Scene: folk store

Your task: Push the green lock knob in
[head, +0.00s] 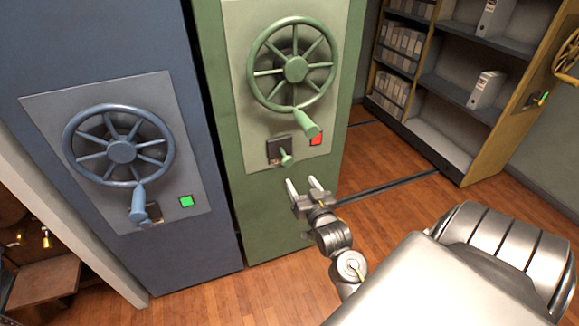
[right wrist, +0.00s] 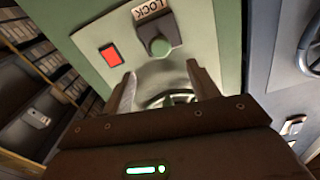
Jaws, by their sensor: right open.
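The green lock knob (head: 286,157) sticks out from a dark plate on the green cabinet (head: 222,120), below the green handwheel (head: 295,69). In the right wrist view the knob (right wrist: 160,47) shows as a round green head under a LOCK label (right wrist: 150,8), a little above the gap between my fingers. My right gripper (head: 306,185) is open and empty, just below and slightly right of the knob in the head view, apart from it. A red square light (head: 316,140) is beside the knob. My left gripper is not in view.
A blue cabinet (head: 110,215) with its own wheel (head: 121,151) and a green light (head: 187,201) stands at left. The green wheel's handle (head: 307,123) hangs just above the knob. Shelves with binders (head: 485,90) stand at right. Wooden floor (head: 385,200) is clear between.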

